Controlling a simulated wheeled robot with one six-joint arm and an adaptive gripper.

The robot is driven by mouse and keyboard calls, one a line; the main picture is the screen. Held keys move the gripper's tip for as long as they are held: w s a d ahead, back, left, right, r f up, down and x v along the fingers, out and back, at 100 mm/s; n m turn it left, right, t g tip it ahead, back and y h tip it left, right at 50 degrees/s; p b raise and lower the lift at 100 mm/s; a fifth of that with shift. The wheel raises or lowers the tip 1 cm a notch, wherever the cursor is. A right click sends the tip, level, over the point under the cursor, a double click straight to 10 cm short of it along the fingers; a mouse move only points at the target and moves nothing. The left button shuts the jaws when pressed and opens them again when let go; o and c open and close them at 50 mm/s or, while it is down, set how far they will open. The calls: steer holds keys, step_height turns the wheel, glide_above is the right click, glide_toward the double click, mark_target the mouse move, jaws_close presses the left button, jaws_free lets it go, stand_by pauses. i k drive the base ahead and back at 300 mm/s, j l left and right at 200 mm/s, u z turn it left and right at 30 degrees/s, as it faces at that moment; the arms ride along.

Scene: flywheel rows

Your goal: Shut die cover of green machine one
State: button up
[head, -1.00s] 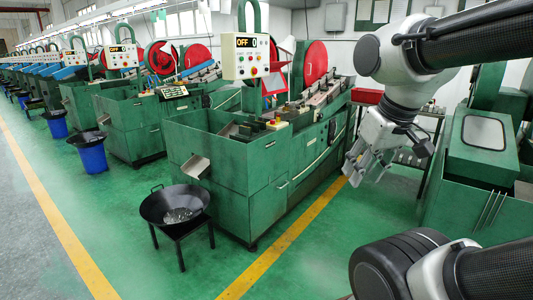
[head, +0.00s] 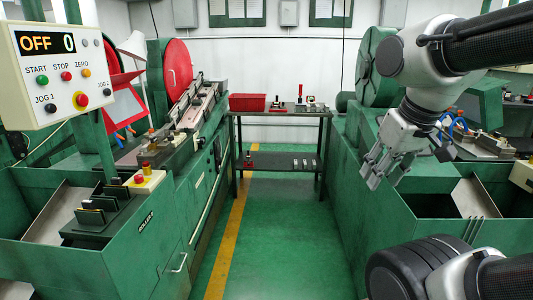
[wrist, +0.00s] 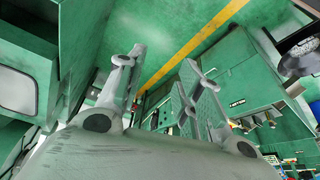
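A green machine (head: 165,215) stands on the left, with its control panel (head: 62,62) reading OFF and 0. On it, behind the panel, a red plate (head: 122,106) is raised and tilted; I cannot tell for sure that this is the die cover. A second green machine (head: 345,225) stands on the right, partly hidden by my arm. No label shows which one is machine one. My gripper (head: 372,168) hangs in front of the right machine, apart from the red plate. In the wrist view its two fingers (wrist: 162,62) are spread with nothing between them.
A dark table (head: 278,116) with a red bin (head: 247,102) and small tools stands at the aisle's far end. The green floor (head: 275,225) between the machines is clear, with a yellow line (head: 231,230). A red wheel (head: 178,70) sits on the left machine.

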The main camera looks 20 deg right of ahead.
mark_target(482, 102)
steer(key=i+z, duration=0.25)
steer(key=z, duration=0.15)
steer(key=i+j+z, duration=0.15)
steer(key=z, duration=0.25)
steer(key=i+j+z, duration=0.25)
steer(key=z, duration=0.2)
steer(key=i+j+z, duration=0.25)
steer(key=z, duration=0.15)
steer(key=i+j+z, duration=0.35)
steer(key=j+z, duration=0.15)
steer(key=j, duration=0.1)
